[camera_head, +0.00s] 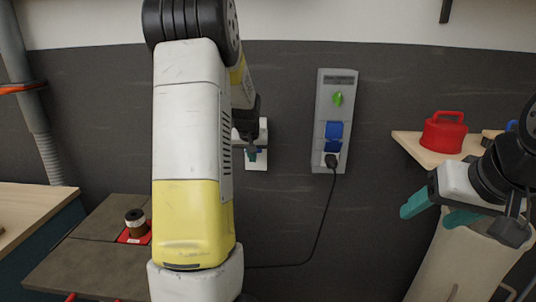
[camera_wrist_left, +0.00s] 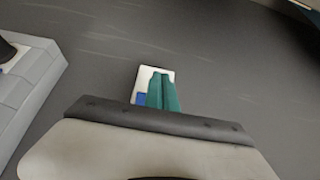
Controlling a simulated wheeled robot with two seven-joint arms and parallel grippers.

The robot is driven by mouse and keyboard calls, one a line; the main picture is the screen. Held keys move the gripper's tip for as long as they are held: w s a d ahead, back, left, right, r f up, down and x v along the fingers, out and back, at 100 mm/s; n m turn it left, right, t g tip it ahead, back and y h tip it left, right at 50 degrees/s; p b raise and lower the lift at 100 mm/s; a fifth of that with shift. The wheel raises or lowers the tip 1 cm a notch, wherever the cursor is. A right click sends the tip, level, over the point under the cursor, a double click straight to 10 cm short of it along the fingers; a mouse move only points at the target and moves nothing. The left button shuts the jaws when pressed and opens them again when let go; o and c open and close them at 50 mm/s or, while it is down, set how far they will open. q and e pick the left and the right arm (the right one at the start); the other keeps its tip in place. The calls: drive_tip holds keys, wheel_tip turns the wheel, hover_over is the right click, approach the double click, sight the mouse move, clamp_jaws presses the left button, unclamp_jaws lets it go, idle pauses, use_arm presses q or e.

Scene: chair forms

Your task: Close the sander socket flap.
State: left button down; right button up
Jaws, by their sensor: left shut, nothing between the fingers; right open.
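A white wall socket plate (camera_head: 262,130) is mostly hidden behind my left gripper (camera_head: 251,153). In the left wrist view the plate (camera_wrist_left: 146,75) shows a blue part (camera_wrist_left: 140,99), perhaps its flap, beside the gripper's teal fingers (camera_wrist_left: 163,92). These fingers are shut and empty, in front of the plate; contact cannot be told. To the right, a grey socket panel (camera_head: 321,105) has a green knob (camera_head: 337,99), a blue flap (camera_head: 334,130) and a black plug (camera_head: 331,161). I cannot tell which flap is the sander's. My right gripper (camera_head: 438,211) is open and empty, below the shelf.
A black cable (camera_head: 322,222) hangs from the plug and runs left. A wooden shelf (camera_head: 415,145) holds a red canister (camera_head: 443,132). A dark table (camera_head: 88,268) bears a spool-like item (camera_head: 136,222) at lower left. A beige bin-like object (camera_head: 440,262) stands below my right gripper.

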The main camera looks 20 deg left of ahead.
use_arm(q)
drive_tip(key=shift+w+a+f, duration=0.2)
drive_tip(key=shift+w+f, duration=0.45)
drive_tip(key=shift+w, duration=0.35)
drive_tip(key=shift+r, duration=0.1)
drive_tip(key=shift+r, duration=0.65)
